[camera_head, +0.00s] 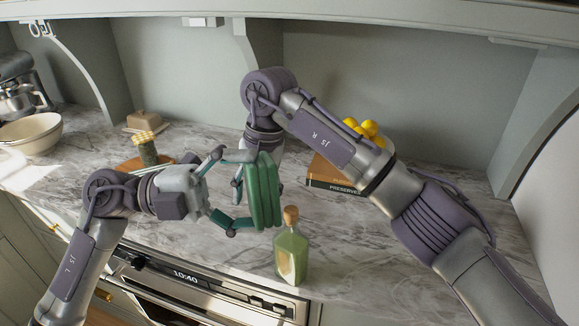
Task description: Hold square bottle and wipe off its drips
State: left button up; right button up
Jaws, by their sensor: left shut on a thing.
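The square bottle (291,254) is greenish glass with a cork stopper and a pale label. It stands upright on the marble counter near the front edge, above the oven. My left gripper (240,190) is shut on a folded green cloth (264,194) and holds it upright, just behind and left of the bottle. The bottle is not in either gripper. My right gripper (238,184) points down behind the cloth and the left gripper. Most of its fingers are hidden, so I cannot tell whether it is open. No drips can be made out on the bottle.
Books (335,182) with yellow fruit (370,128) above them stand behind my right arm. A jar (147,152) on a wooden board, a butter dish (143,121), a bowl (30,135) and a mixer (18,85) are at the left. The marble right of the bottle is clear.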

aim_at(290, 209)
jog(key=d+r+n, duration=0.1)
jog(key=r+n, duration=0.1)
jog(key=n, duration=0.2)
jog(key=d+r+n+h, duration=0.1)
jog(key=d+r+n, duration=0.1)
jog(key=n, duration=0.3)
jog(key=d+r+n, duration=0.2)
jog(key=n, duration=0.2)
jog(key=shift+s+d+r+n+t+h, duration=0.25)
jog(key=shift+s+n+t+h, duration=0.05)
jog(key=shift+s+t, duration=0.1)
jog(key=shift+s+d+r+n, duration=0.1)
jog(key=shift+d+r+n, duration=0.3)
jog(key=shift+n, duration=0.5)
jog(key=shift+d+f, duration=0.1)
jog(key=shift+f, duration=0.05)
jog(key=shift+f+n, duration=0.3)
notch_tip(290, 209, down, 11)
jog(key=shift+f, duration=0.1)
grip_shut()
